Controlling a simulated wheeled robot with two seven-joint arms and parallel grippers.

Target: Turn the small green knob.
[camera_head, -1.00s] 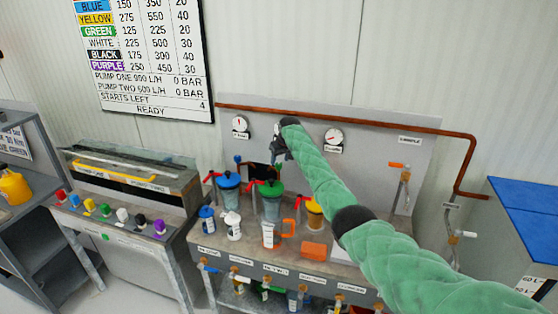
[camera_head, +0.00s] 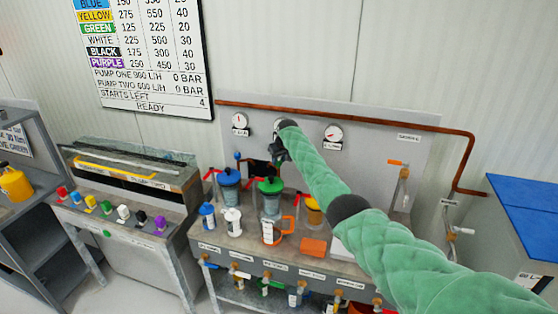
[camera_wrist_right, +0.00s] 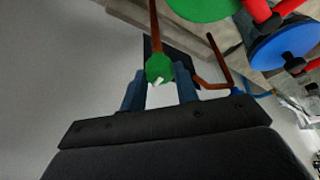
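A small green knob (camera_wrist_right: 159,69) with a white mark shows in the right wrist view, at the tips of my right gripper (camera_wrist_right: 160,82). The two blue-grey fingers stand apart, one on each side of it. I cannot tell whether they touch it. In the head view my right gripper (camera_head: 280,156) is in front of the grey back panel (camera_head: 365,160), above the green-lidded container (camera_head: 270,198). The knob cannot be made out there. My left gripper is not in view.
A blue-lidded container (camera_head: 229,186), a white bottle (camera_head: 232,222) and an orange-handled jug (camera_head: 272,231) stand on the bench below. A copper pipe (camera_head: 390,124) runs along the panel top. A button console (camera_head: 125,225) stands at left.

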